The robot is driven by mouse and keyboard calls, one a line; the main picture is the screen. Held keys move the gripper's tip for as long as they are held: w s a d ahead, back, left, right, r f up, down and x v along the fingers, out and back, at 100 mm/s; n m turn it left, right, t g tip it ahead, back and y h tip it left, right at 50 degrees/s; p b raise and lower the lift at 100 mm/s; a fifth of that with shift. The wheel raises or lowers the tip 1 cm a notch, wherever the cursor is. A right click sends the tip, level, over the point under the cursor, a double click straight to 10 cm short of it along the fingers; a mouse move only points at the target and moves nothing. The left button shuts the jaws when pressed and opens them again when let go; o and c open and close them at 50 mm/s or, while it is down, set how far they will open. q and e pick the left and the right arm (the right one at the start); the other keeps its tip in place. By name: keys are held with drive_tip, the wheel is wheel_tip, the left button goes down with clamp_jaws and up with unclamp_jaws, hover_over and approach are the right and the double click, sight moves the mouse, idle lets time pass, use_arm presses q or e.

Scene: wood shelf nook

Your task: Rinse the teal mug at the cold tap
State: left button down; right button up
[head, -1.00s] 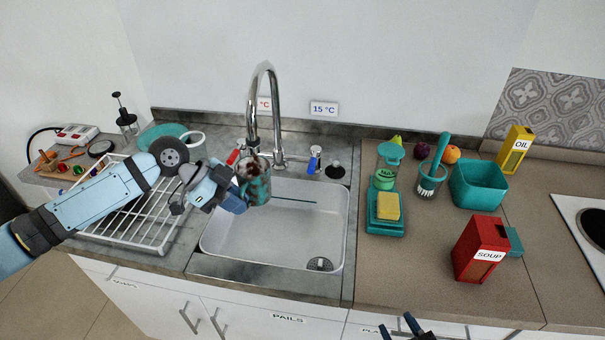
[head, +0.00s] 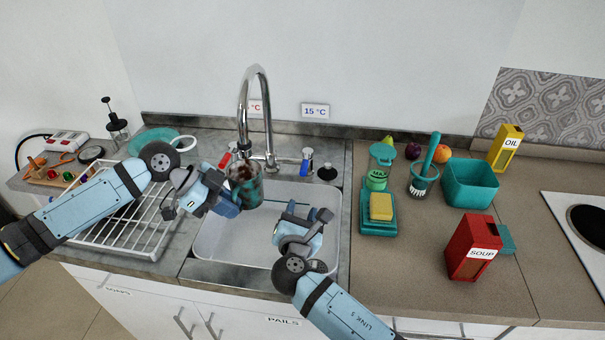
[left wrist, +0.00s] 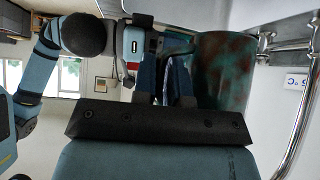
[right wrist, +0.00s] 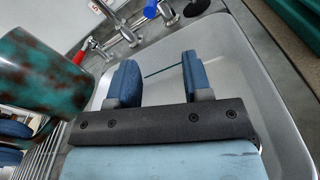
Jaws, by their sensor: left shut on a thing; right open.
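The teal mug (head: 246,188), with brown stains over its side, is held over the left part of the sink, below the tap's spout. My left gripper (head: 232,199) is shut on it. The mug also shows in the left wrist view (left wrist: 225,75) and the right wrist view (right wrist: 42,75). The chrome tap (head: 267,115) has a red lever (head: 225,158) at left and a blue lever (head: 306,162) at right, below a blue "15 °C" label (head: 315,111). No water stream is visible. My right gripper (right wrist: 157,75) is open and empty over the sink, right of the mug.
The white sink (head: 225,248) lies below both grippers. A wire rack (head: 135,232) stands left. Right are a scale-like teal holder with a yellow sponge (head: 381,207), a brush in a cup (head: 424,180), a teal bin (head: 470,185) and a red soup box (head: 470,248). A black stopper (head: 327,172) sits behind the sink.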

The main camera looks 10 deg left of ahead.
sight(303, 174)
drive_tip(key=shift+n+t+h, duration=0.3)
drive_tip(key=shift+n+h, duration=0.2)
drive_tip(key=shift+n, duration=0.3)
drive_tip(key=w, duration=0.8)
drive_tip(key=w+a, duration=0.1)
drive_tip(key=w, duration=0.4)
drive_tip(key=shift+r, duration=0.25)
drive_tip(key=shift+d, duration=0.1)
clamp_jaws()
